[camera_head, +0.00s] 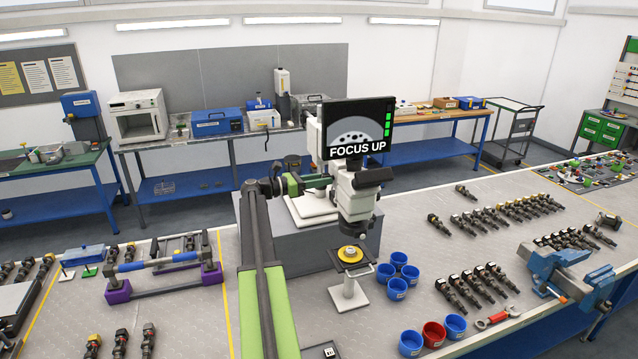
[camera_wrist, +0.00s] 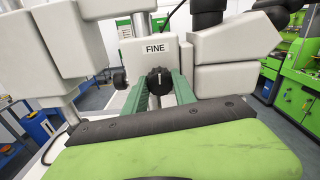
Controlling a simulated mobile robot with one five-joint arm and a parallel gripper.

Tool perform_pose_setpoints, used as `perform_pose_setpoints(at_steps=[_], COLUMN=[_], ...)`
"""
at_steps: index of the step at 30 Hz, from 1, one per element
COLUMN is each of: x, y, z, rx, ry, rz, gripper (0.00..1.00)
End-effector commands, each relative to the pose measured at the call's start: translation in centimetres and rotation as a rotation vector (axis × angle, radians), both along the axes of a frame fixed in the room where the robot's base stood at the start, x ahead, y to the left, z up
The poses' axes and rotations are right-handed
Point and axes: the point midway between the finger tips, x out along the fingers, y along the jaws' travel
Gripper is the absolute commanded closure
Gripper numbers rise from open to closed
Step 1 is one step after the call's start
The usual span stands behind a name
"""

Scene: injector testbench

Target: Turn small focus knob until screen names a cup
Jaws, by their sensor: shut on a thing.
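The small focus knob (camera_wrist: 159,81) is black with a pale mark and sits under a "FINE" label (camera_wrist: 156,49) on the white microscope (camera_head: 356,200). My gripper (camera_wrist: 160,85) is shut on the knob, one green finger on each side. In the head view my gripper (camera_head: 290,184) reaches the microscope's left side, and the knob is hidden there. The screen (camera_head: 357,130) on top reads "FOCUS UP" under a grey dotted shape, with green bars at its right. A yellow round part (camera_head: 350,254) lies on the stage below the lens.
Several blue cups (camera_head: 397,290) stand right of the stage and near the front edge, with a red cup (camera_head: 433,335) among the front ones. Injectors (camera_head: 490,285) lie in rows at right, near a blue vise (camera_head: 565,275). A blue-handled rack (camera_head: 160,272) stands at left.

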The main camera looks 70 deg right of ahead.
Motion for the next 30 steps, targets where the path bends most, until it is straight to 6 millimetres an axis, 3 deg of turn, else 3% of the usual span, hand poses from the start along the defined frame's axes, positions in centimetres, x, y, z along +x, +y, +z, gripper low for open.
perform_pose_setpoints(at_steps=[30], x=[-0.32], y=[-0.20], z=[0.21], rx=[-0.619], ry=[-0.494], rz=[0.002], gripper=[1.00])
